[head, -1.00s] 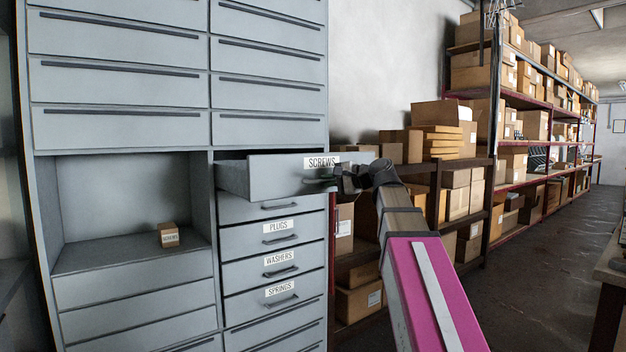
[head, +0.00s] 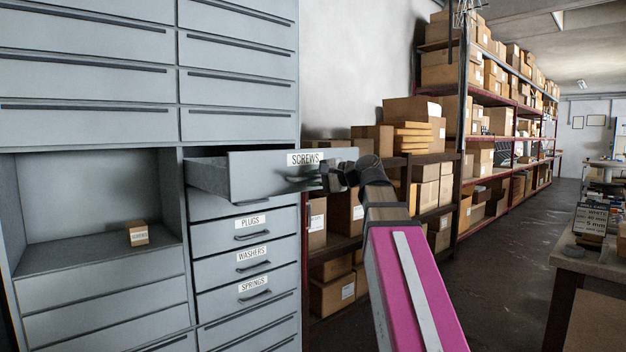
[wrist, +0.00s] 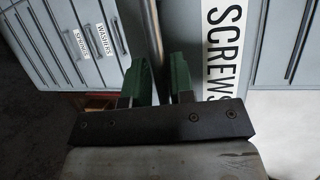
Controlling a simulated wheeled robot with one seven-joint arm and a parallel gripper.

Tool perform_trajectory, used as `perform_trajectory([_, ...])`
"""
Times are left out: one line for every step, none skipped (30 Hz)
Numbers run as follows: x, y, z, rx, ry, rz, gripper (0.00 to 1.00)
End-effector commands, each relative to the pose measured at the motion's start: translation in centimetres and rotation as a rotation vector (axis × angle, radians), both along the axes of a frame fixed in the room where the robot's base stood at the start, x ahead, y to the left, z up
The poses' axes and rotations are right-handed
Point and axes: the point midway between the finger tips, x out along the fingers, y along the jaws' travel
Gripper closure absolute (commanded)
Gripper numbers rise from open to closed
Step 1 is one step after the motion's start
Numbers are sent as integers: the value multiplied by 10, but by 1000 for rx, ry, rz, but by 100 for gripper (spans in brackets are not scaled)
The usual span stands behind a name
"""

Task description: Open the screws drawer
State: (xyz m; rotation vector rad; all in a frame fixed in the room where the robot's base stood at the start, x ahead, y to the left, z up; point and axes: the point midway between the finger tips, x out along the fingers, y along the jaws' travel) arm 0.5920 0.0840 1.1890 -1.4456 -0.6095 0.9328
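The screws drawer (head: 262,178) is grey with a white SCREWS label (head: 306,159). It stands pulled out of the grey cabinet, and its open top and inner side show in the head view. My gripper (head: 322,177) is at the drawer's front. In the wrist view, the green fingers of my gripper (wrist: 160,72) lie on both sides of the drawer's bar handle (wrist: 149,25) and look closed on it. The SCREWS label (wrist: 223,45) also shows there, just right of the fingers. The handle's part between the fingers is partly hidden.
Below are shut drawers labelled PLUGS (head: 250,222), WASHERS (head: 252,253) and SPRINGS (head: 254,284). A small box (head: 137,234) sits in the open niche at left. Shelving with cartons (head: 425,180) stands behind my arm. A workbench (head: 590,262) is at right; the floor between is clear.

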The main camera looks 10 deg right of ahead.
Motion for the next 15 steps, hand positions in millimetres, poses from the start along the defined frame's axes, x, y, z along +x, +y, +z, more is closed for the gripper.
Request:
perform_trajectory([0, 0, 0, 1, -1, -1, 77])
perform_trajectory([0, 0, 0, 1, -1, -1, 77])
perform_trajectory([0, 0, 0, 1, -1, -1, 77])
perform_trajectory([0, 0, 1, 1, -1, -1, 77])
perform_trajectory([0, 0, 1, 1, -1, -2, 77])
perform_trajectory([0, -1, 1, 1, -1, -2, 77])
perform_trajectory([0, -1, 1, 1, -1, -2, 77])
perform_trajectory([-1, -2, 1, 2, -2, -2, 77])
perform_trajectory([-2, -4, 2, 2, -2, -2, 77])
perform_trajectory([-4, -6, 2, 2, -2, -3, 77])
perform_trajectory([-5, -9, 3, 3, -3, -3, 77])
perform_trajectory([-8, -13, 4, 3, -3, -4, 77])
perform_trajectory([-10, -17, 4, 3, -3, -5, 77])
perform_trajectory([-13, -21, 5, 1, -3, -5, 77])
perform_trajectory([-17, -26, 6, 1, -3, -5, 77])
